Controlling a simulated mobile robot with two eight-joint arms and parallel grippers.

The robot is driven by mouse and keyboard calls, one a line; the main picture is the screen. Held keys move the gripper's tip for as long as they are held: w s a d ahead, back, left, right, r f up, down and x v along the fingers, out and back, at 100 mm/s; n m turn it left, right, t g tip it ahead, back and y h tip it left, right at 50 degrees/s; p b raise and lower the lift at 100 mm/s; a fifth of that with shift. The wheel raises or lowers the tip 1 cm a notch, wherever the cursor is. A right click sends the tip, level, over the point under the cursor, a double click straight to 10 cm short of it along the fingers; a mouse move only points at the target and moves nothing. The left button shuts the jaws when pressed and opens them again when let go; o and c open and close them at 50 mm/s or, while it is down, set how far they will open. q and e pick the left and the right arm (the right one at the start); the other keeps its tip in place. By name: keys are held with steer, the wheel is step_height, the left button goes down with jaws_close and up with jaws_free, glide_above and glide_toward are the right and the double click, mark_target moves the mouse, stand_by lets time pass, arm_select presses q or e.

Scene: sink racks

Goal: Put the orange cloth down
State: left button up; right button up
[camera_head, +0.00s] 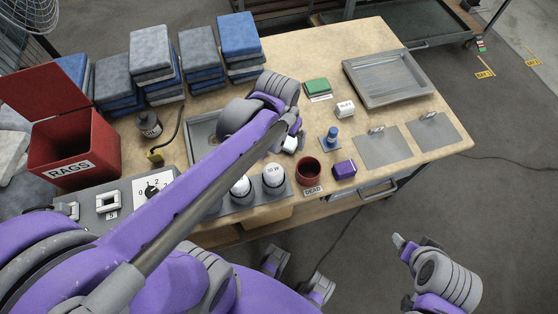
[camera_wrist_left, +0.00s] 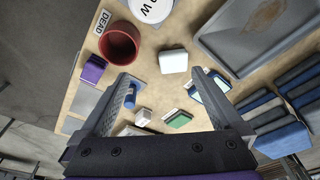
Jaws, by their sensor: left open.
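I see no orange cloth in either view. My left gripper (camera_head: 294,140) reaches over the middle of the table, and its fingers are hard to make out in the head view. In the left wrist view the left gripper (camera_wrist_left: 163,84) has its two fingers spread wide with nothing held between them. A small white block (camera_wrist_left: 173,61) lies on the table just past the fingertips. My right gripper (camera_head: 402,243) is off the table's front edge at lower right; its jaws are too unclear to judge.
A red RAGS bin (camera_head: 74,148) with its lid raised stands at left. Stacks of grey and blue cloths (camera_head: 150,50) line the back. A red cup (camera_head: 308,170), purple box (camera_head: 344,170) and blue-topped item (camera_head: 332,135) stand close by. A grey tray (camera_head: 388,78) lies at right.

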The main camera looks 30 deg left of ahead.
arm_select(q)
steer(key=s+d+t, duration=0.1)
steer(key=s, duration=0.1)
steer(key=s+d, duration=0.1)
steer(key=s, duration=0.2)
steer(key=s+d+t, duration=0.1)
steer(key=s, duration=0.2)
steer(key=shift+f+m+t, duration=0.15)
steer(key=shift+m+t, duration=0.15)
steer(key=shift+s+d+f, duration=0.2)
steer(key=shift+s, duration=0.2)
steer(key=r, duration=0.1)
steer(key=r+p, duration=0.2)
steer(key=shift+w+r+t, duration=0.1)
steer(key=shift+w+t, duration=0.2)
steer(key=shift+w+f, duration=0.2)
steer(key=shift+w, duration=0.05)
steer(key=shift+s, duration=0.3)
arm_select(e)
steer(key=r, duration=0.3)
steer(key=shift+w, duration=0.3)
